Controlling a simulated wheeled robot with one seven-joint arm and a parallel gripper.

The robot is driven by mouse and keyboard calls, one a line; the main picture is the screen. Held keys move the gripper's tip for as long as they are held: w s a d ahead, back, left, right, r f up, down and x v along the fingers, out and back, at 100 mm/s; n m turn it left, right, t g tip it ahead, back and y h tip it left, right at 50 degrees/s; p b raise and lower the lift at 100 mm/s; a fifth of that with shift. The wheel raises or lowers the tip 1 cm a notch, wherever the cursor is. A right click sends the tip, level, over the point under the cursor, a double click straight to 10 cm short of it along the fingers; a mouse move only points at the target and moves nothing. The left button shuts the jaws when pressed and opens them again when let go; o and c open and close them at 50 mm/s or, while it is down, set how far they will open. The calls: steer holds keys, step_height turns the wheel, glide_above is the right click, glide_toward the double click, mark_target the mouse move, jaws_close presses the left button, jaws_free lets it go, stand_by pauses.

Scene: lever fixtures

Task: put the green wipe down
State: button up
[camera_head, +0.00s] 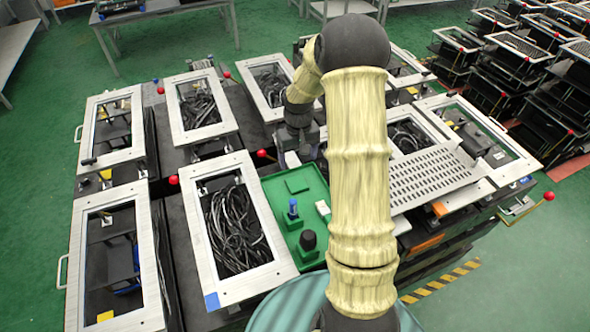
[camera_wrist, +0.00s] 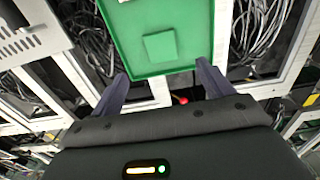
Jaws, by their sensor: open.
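The green wipe (camera_head: 298,184) is a small flat square lying at the far end of a green tray (camera_head: 274,195). The wipe also shows in the wrist view (camera_wrist: 160,47), flat on the tray floor and just beyond my fingers. My gripper (camera_wrist: 163,82) is open, with its two dark fingers spread apart and nothing between them. In the wrist view the fingertips sit near the tray's edge, apart from the wipe. In the head view my arm hides most of the gripper.
The tray also holds a blue-topped piece (camera_head: 293,209), a black knob (camera_head: 308,241) and a white block (camera_head: 323,210). Framed fixtures with black cables (camera_head: 236,228) surround it. Levers with red balls (camera_head: 262,153) stick up nearby. A perforated metal plate (camera_head: 430,177) lies at right.

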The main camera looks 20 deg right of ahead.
steer(key=s+a+r+t, duration=0.1)
steer(key=s+a+r, duration=0.4)
steer(key=s, duration=0.4)
steer(key=s+a+r+t, duration=0.1)
steer(key=s+a+r, duration=0.4)
steer(key=s, duration=0.5)
steer(key=shift+a+r+t, duration=0.3)
steer(key=shift+a, duration=0.05)
steer(key=shift+s+b+x, duration=0.2)
steer(key=shift+b+x, duration=0.75)
steer(key=shift+w+d, duration=0.1)
